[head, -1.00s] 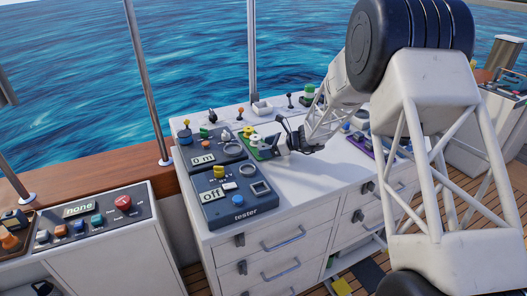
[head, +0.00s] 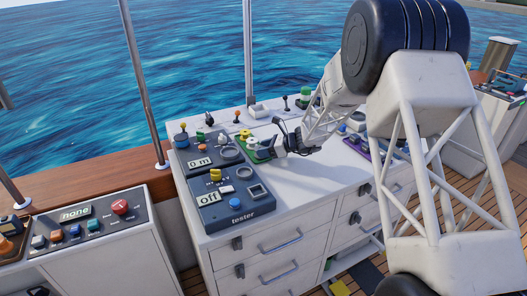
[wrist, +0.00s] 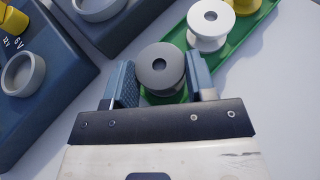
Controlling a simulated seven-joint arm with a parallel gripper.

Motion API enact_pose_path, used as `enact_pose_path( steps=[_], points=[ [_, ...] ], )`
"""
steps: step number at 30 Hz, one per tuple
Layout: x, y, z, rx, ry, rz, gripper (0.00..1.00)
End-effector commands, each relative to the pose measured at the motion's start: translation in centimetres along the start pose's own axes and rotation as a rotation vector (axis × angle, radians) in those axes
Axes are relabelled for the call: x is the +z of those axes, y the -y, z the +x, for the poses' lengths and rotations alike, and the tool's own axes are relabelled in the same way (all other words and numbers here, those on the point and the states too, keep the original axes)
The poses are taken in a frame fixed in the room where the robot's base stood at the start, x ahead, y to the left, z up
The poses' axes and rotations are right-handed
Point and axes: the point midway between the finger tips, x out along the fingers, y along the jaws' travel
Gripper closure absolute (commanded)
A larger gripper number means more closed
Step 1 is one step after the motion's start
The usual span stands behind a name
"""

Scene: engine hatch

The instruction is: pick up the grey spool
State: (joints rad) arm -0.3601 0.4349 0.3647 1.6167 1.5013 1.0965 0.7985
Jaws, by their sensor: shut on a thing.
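The grey spool (wrist: 161,67) is between the two blue-grey fingers of my gripper (wrist: 161,82) in the wrist view. The fingers are shut on its sides. The spool is at the near end of a green tray (wrist: 226,52); I cannot tell whether it still touches the tray. A white spool (wrist: 210,22) stands on the tray just beyond it. In the head view my gripper (head: 273,147) is low over the white counter at the green tray, and the grey spool is hard to make out there.
A yellow spool (wrist: 246,4) stands farther along the tray. The dark tester panel (head: 233,205), with knobs and round cups, lies left of my gripper. A purple tray (head: 356,147) is to the right. The counter front (head: 290,195) is clear.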

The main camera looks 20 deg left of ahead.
Motion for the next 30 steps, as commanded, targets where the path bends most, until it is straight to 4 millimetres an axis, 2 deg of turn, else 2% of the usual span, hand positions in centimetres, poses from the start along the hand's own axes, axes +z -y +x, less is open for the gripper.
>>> enact_pose_path(
  steps=[19, 24, 30],
  points=[
    [7.6, 0.0, -3.1, 0.0, 0.001, -0.002, 0.72],
    [8.6, 0.0, -3.6, 0.0, 0.0, -0.001, 0.72],
    [8.8, 0.0, -3.7, 0.0, 0.0, 0.0, 0.72]
  ],
)
